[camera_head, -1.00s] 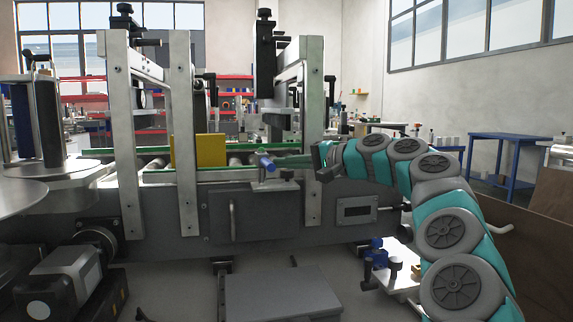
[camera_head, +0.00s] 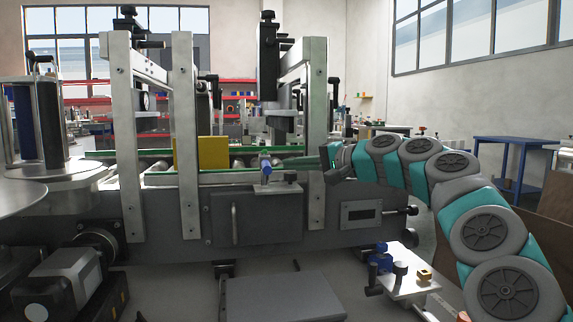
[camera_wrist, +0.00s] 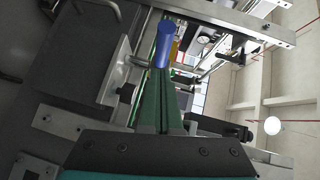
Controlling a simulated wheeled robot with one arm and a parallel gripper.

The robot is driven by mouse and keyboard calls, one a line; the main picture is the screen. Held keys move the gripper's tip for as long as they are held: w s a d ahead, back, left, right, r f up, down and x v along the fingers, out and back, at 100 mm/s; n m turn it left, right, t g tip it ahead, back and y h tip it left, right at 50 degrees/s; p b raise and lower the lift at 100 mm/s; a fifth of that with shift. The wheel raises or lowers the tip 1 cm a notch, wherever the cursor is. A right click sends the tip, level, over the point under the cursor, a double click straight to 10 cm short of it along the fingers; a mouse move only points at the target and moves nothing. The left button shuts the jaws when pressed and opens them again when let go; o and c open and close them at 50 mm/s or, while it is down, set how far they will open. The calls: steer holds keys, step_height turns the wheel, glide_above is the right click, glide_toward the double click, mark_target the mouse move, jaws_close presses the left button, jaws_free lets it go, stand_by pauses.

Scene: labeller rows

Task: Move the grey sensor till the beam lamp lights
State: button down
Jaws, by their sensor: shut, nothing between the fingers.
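A blue cylinder (camera_head: 266,167) stands above a pale bracket plate (camera_head: 278,188) on the near side of the conveyor. I cannot tell whether it belongs to the grey sensor, and I cannot single out the sensor's grey body. My gripper (camera_head: 286,163) is shut and empty, its green fingers pointing left just right of the cylinder. In the wrist view the shut fingers (camera_wrist: 160,88) reach up to the blue cylinder (camera_wrist: 164,42); whether they touch is unclear. The pale bracket (camera_wrist: 116,72) lies to their left. I cannot make out the beam lamp.
A yellow box (camera_head: 214,153) stands on the conveyor, left of the cylinder. Metal uprights (camera_head: 316,145) stand close behind my fingers. A grey machine box (camera_head: 242,217) lies below the bracket. A small pale plate with blue and dark knobs (camera_head: 408,285) is at the lower right.

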steer(key=v, duration=1.1)
steer(key=a+f+n+h+p, duration=0.55)
steer(key=a+n+h, duration=0.3)
steer(key=h, duration=0.75)
steer(key=s+a+r+n+t+h+p, duration=0.1)
steer(key=s+a+r+n+t+h, duration=0.1)
steer(key=a, duration=0.5)
steer(key=s+a+r+n+t+h+p, duration=0.1)
steer(key=s+a+r+n+t+h, duration=0.15)
steer(key=a, duration=0.35)
steer(key=s+a+r+n+t+h+p, duration=0.1)
steer(key=s+a+r+h, duration=0.15)
steer(key=a, duration=0.45)
steer(key=b, duration=0.3)
glide_toward(266, 163)
steer(key=w+a+f, duration=0.1)
steer(key=w+a, duration=0.2)
steer(key=w, duration=0.1)
steer(key=shift+w+d+f+b, duration=0.15)
steer(key=shift+w+d+b, duration=0.1)
steer(key=shift+d+b, duration=0.55)
steer(key=shift+w+d+f+b, duration=0.15)
steer(key=shift+w+d+b, duration=0.15)
steer(key=shift+d+b, duration=0.45)
steer(key=shift+w+d+f+b, duration=0.2)
steer(key=shift+d+b, duration=0.35)
steer(key=shift+d, duration=0.4)
